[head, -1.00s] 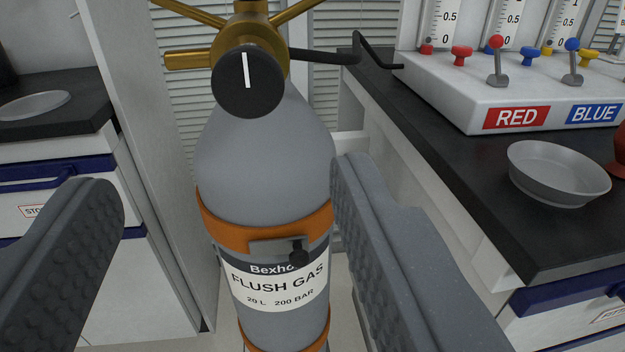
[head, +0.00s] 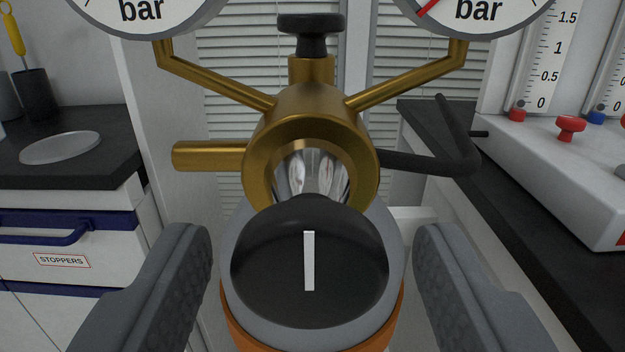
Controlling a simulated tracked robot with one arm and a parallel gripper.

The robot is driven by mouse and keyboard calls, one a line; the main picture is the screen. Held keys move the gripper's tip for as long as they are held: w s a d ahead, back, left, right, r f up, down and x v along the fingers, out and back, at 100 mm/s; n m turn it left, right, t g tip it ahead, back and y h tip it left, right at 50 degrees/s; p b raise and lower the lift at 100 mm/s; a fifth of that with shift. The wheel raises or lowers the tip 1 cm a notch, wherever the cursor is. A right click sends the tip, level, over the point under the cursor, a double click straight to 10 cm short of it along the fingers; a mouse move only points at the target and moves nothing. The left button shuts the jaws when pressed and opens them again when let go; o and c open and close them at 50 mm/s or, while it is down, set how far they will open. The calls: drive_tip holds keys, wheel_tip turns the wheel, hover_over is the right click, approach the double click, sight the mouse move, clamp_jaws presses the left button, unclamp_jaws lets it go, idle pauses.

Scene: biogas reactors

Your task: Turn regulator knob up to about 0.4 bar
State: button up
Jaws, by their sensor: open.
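The regulator knob (head: 345,270) is black and round with a white pointer line that stands upright. It sits at the front of the brass regulator body (head: 312,105). My gripper (head: 312,262) is open, with one grey finger at the left of the knob and one at the right. Gaps show between both fingers and the knob. Two gauges marked "bar" show only their lower parts at the top, the left gauge (head: 140,12) and the right gauge (head: 478,12). A red needle shows on the right gauge; its reading is cut off.
Behind the knob is the grey gas cylinder (head: 258,330) with an orange band. A black hose (head: 430,163) runs right from the regulator. Dark counters stand left (head: 70,165) and right (head: 500,205). A white flowmeter box (head: 560,170) stands on the right counter.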

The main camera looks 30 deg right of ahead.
drive_tip(key=shift+x, duration=0.95)
drive_tip(key=c, duration=0.9)
drive_tip(key=shift+o, duration=0.2)
drive_tip(key=shift+d, duration=0.4)
drive_tip(key=shift+a, duration=0.2)
drive_tip(key=shift+a+f, duration=0.1)
drive_tip(key=shift+a, duration=0.05)
